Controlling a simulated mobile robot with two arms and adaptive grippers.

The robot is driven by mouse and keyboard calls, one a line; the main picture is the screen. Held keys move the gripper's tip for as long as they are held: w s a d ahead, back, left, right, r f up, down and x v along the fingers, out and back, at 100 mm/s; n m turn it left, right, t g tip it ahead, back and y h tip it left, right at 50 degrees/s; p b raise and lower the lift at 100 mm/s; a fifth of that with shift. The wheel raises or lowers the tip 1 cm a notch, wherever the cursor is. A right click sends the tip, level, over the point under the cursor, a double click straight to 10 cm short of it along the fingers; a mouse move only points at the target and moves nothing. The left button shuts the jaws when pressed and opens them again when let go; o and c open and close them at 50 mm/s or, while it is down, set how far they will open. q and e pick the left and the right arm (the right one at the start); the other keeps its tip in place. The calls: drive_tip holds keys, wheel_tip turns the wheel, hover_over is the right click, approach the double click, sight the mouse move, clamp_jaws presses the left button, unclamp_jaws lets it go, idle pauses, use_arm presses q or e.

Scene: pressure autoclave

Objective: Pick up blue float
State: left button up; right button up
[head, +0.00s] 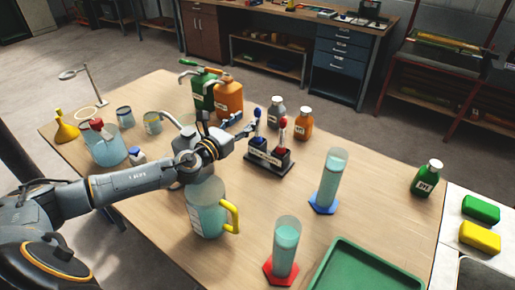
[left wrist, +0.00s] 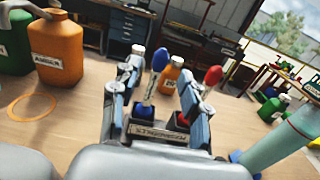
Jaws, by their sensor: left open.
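The blue float (head: 257,113) stands upright in the left slot of a black holder (head: 270,165), its blue bulb on a thin stem. In the left wrist view the blue float (left wrist: 160,60) shows between the two fingers of my left gripper (left wrist: 162,68), beyond them. The red float (head: 283,122) stands in the right slot of the same holder; it also shows in the left wrist view (left wrist: 212,75), right of the right finger. My left gripper (head: 241,123) is open and empty, reaching toward the holder from the left. My right gripper is not in view.
Orange (head: 229,97) and green (head: 203,92) jugs stand behind my left gripper. A yellow-handled pitcher (head: 207,210) is below my left arm. Cylinders with blue (head: 328,180) and red (head: 283,248) bases stand right and in front.

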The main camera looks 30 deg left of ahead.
sight(256, 112)
use_arm(q)
drive_tip(key=shift+w+d+r+p, duration=0.1)
drive_tip(key=shift+w+d+p, duration=0.1)
drive_tip(key=shift+w, duration=0.95)
drive_tip(key=shift+w+d+f+p, duration=0.1)
drive_tip(key=shift+w+d+p, duration=0.1)
drive_tip(key=shift+w, duration=1)
drive_tip(key=shift+w+d+r+p, duration=0.1)
drive_tip(key=shift+w+d+p, duration=0.1)
drive_tip(key=shift+w, duration=0.95)
drive_tip(key=shift+s, duration=0.1)
clamp_jaws()
